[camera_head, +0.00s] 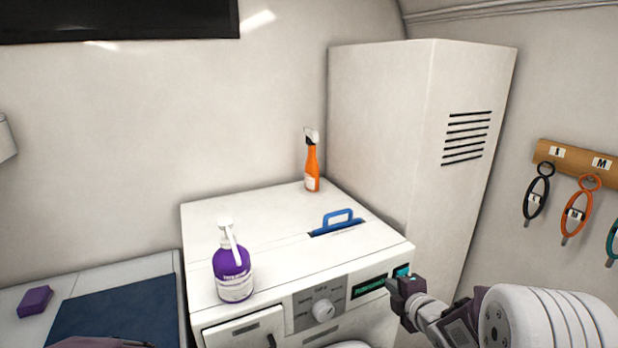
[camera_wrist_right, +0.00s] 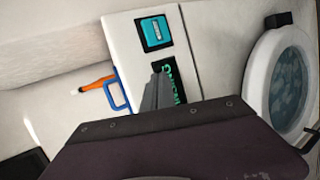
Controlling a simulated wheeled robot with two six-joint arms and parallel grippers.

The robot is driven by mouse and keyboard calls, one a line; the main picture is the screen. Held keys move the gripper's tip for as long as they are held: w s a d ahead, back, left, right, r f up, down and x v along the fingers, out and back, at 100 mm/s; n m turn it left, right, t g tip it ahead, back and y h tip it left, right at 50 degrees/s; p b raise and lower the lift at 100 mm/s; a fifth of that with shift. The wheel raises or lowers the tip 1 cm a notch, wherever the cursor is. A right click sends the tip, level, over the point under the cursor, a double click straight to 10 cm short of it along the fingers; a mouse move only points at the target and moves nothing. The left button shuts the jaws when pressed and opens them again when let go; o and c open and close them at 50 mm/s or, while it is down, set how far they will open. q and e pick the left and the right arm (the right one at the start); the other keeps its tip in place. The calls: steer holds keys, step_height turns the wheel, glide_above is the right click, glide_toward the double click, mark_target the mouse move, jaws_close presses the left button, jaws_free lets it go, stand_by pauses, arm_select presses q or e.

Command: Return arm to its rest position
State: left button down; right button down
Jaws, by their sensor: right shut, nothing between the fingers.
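My right gripper (camera_head: 402,290) is shut and empty. It is just in front of the washing machine's (camera_head: 290,250) top right front corner, by the control panel. In the right wrist view its closed fingers (camera_wrist_right: 158,92) overlap the dark display (camera_wrist_right: 172,80), next to a teal button (camera_wrist_right: 155,33). I cannot tell whether the fingertips touch the panel. The dark display (camera_head: 370,286) and the teal button (camera_head: 402,271) also show in the head view. A purple-dark part of my body shows at the bottom left of the head view; the left gripper's fingers are not visible.
A purple pump bottle (camera_head: 233,275) and an orange spray bottle (camera_head: 312,170) stand on the machine, near a blue handle (camera_head: 338,220). A tall white cabinet (camera_head: 400,130) stands behind. Loops hang from a wooden rack (camera_head: 575,158) at right. A purple block (camera_head: 35,301) lies at left.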

steer(key=s+a+f+m+g, duration=0.2)
steer(key=s+f+m+g, duration=0.2)
steer(key=s+m, duration=0.2)
steer(key=s+a+f+m+g, duration=0.2)
steer(key=s+f+m+g, duration=0.1)
steer(key=s+m, duration=0.4)
steer(key=s+a+f+m+g+h, duration=0.1)
steer(key=s+a+f+m+g, duration=0.1)
steer(key=s+f+m+g, duration=0.2)
steer(key=s+m, duration=0.3)
steer(key=s, duration=0.5)
steer(key=shift+a+f+g, duration=0.3)
steer(key=shift+a+g, duration=0.1)
steer(key=shift+s, duration=0.1)
